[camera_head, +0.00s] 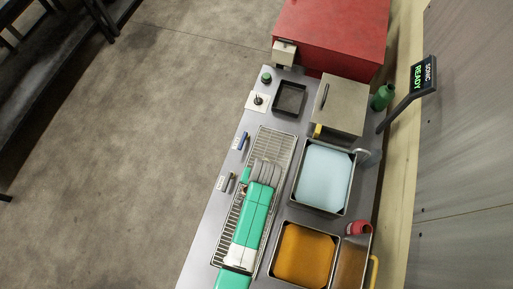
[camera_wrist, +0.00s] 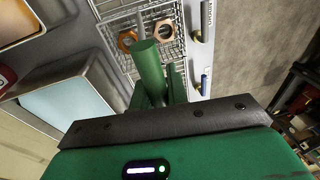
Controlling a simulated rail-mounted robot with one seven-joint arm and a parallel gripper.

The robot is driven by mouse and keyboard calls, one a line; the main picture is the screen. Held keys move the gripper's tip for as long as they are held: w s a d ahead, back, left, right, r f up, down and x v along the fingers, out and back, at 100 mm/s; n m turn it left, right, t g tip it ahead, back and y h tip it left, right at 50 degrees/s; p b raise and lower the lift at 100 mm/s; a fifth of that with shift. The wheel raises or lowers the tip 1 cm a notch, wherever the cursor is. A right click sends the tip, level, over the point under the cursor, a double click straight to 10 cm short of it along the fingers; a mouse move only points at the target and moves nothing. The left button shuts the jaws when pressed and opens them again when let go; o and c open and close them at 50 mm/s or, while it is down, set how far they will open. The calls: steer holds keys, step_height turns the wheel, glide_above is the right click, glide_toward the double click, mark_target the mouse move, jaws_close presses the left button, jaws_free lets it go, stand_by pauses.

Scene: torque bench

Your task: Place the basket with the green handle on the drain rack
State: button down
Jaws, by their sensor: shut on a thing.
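The wire basket (camera_wrist: 150,62) shows in the wrist view, with a bronze hex nut (camera_wrist: 127,40) and a paler one (camera_wrist: 163,29) in it. Its green handle (camera_wrist: 147,66) rises towards my camera. My gripper (camera_wrist: 162,90) is shut on that handle. The drain rack (camera_head: 271,146) is a long wire grid along the bench in the head view, left of the two tanks. My green and white arm covers much of its lower part. The basket appears over the rack area, but I cannot tell whether it touches the rack. In the head view my arm largely hides the basket.
A light blue tank (camera_head: 324,177) and an orange tank (camera_head: 304,256) stand right of the rack. A beige box (camera_head: 341,105), a dark tray (camera_head: 289,99) and a green bottle (camera_head: 383,97) are farther up. Small labelled tools, one blue (camera_head: 242,141), lie along the left edge.

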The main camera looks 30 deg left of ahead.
steer(key=c, duration=1.8)
jaws_free()
steer(key=shift+f, duration=0.1)
steer(key=o, duration=0.4)
steer(key=r, duration=0.4)
steer(key=d+r, duration=0.1)
steer(key=r, duration=0.3)
steer(key=d+r, duration=0.1)
steer(key=r, duration=0.3)
steer(key=shift+s+p, duration=0.3)
steer(key=shift+s, duration=0.1)
